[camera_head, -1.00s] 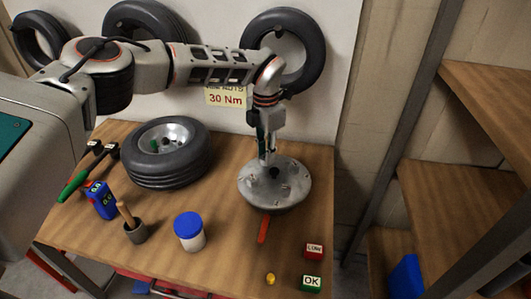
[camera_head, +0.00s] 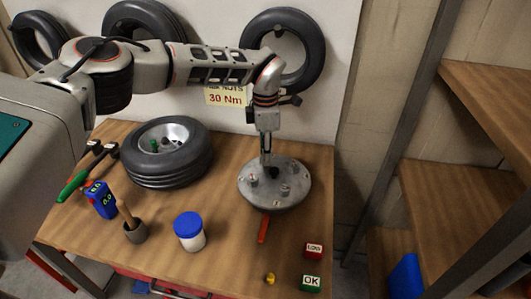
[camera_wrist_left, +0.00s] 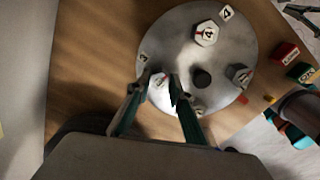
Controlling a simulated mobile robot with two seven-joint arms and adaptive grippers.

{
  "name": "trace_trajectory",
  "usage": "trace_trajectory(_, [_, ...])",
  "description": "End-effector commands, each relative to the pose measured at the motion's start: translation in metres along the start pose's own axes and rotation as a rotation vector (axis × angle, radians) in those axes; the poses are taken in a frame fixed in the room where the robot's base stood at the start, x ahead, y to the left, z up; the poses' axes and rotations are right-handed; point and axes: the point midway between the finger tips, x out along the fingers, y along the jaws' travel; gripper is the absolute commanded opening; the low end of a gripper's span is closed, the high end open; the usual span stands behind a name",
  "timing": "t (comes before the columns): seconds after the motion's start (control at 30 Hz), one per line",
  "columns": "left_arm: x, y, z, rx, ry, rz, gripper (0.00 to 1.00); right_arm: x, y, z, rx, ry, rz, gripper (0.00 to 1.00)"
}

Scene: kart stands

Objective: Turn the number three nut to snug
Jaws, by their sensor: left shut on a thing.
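The round grey hub plate (camera_head: 300,182) lies on the bench and bears several nuts around a dark centre (camera_wrist_left: 202,78). My left gripper (camera_head: 265,160) points down over its far side. In the left wrist view, the fingers (camera_wrist_left: 166,82) are closed around a pale nut (camera_wrist_left: 159,88) whose number I cannot read. Another nut (camera_wrist_left: 206,33) shows a 4 and a red mark, beside a tag 4 (camera_wrist_left: 227,12).
A tyre (camera_head: 170,172) with its wheel lies left of the plate. A red stick (camera_head: 263,229), red block (camera_head: 314,250) and green OK block (camera_head: 311,284) lie near the front right.

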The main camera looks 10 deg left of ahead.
Motion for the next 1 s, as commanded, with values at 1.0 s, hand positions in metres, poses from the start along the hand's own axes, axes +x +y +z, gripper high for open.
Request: trace_trajectory(1.0, [-0.043, 0.001, 0.0, 0.0, -0.002, 0.005, 0.38, 0.0, 0.002, 0.001, -0.005, -0.001, 0.001, 0.0])
